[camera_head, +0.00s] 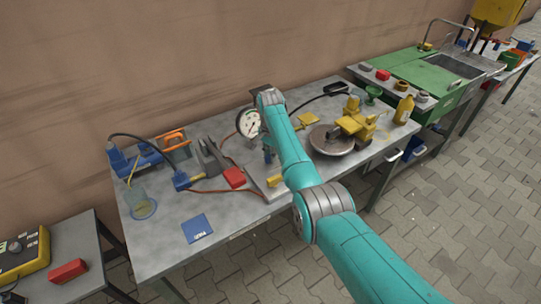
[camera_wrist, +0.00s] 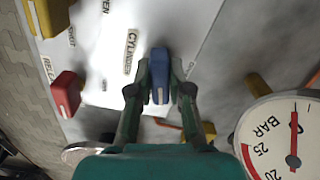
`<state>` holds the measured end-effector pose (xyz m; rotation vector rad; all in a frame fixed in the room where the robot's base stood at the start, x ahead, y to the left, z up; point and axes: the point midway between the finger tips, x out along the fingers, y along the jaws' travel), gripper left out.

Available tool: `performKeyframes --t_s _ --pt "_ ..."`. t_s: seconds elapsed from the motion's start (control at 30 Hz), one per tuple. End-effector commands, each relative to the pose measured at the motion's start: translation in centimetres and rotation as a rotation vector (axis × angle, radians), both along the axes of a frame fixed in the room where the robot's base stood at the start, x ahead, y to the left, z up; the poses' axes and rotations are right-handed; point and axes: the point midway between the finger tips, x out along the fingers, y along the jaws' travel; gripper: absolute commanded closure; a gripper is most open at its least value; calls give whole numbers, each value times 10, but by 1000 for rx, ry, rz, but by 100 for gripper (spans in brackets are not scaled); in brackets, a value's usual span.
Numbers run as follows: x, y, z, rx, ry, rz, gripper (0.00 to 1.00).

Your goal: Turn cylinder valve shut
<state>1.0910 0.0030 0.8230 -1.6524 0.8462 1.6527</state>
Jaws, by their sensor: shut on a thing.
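In the wrist view, a blue valve handle (camera_wrist: 160,72) stands between the two fingers of my gripper (camera_wrist: 160,66), which is shut on it. The printed word CYLINDER (camera_wrist: 131,52) is beside it on a pale panel (camera_wrist: 105,85), with OPEN and SHUT lettering near the top. A round gauge (camera_wrist: 272,140) marked BAR is at lower right, its red needle near 0. In the head view the gauge (camera_head: 248,122) stands at the back of the grey table (camera_head: 160,250), left of my arm. My arm largely hides the valve area there.
In the wrist view, a red handle (camera_wrist: 66,92) and a yellow handle (camera_wrist: 48,15) are left of the gripper. In the head view, a round plate with a yellow device (camera_head: 356,122) is right of my arm. Cables and a red block (camera_head: 234,177) lie left.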

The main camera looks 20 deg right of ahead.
Motion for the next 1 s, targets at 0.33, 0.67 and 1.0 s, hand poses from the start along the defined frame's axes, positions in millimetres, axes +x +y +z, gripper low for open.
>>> performKeyframes --t_s 0.33,0.67,1.0 --pt "1 1 0 0 0 -229 100" --pt "1 1 0 0 0 -318 100" --pt "1 1 0 0 0 -327 100"
